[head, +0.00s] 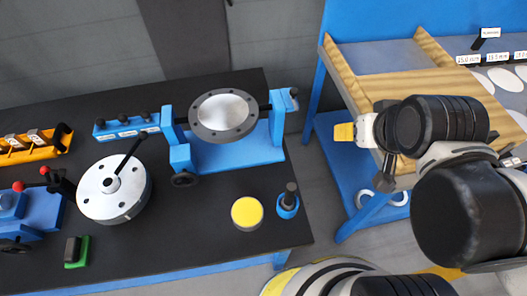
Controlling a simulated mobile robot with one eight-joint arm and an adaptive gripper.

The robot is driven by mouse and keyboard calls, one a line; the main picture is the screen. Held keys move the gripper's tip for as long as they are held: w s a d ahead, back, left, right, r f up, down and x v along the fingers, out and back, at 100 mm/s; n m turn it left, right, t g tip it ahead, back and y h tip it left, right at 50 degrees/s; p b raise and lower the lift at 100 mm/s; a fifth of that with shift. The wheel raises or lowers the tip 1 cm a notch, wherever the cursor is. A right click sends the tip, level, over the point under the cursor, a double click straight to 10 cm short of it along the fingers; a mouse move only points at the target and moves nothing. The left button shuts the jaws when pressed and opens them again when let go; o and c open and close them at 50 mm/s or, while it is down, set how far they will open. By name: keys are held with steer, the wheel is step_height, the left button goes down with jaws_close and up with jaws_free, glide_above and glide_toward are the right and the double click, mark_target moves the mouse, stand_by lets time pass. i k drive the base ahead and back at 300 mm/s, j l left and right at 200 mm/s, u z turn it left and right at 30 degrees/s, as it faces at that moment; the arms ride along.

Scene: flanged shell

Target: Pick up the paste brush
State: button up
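What looks like the paste brush (291,188) stands upright in a small blue holder (288,211) near the black bench's right front corner. Only its dark handle shows; the lower end is hidden in the holder. A round tin with a yellow top (247,212) sits just left of it. My gripper (345,132) is to the right and farther back, beyond the bench edge and in front of the wooden-topped blue bench. It is well apart from the brush. It is small and seen side-on, so its opening cannot be made out.
The black bench (215,255) holds a blue stand with a flanged shell (222,114), a silver disc with a lever (115,189), a yellow rack (32,145), a blue rack (127,124) and a green-based block (77,251). The second bench (395,58) stands right across a gap.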

mark_target(288, 203)
steer(key=k+z, duration=0.65)
steer(key=i, duration=0.1)
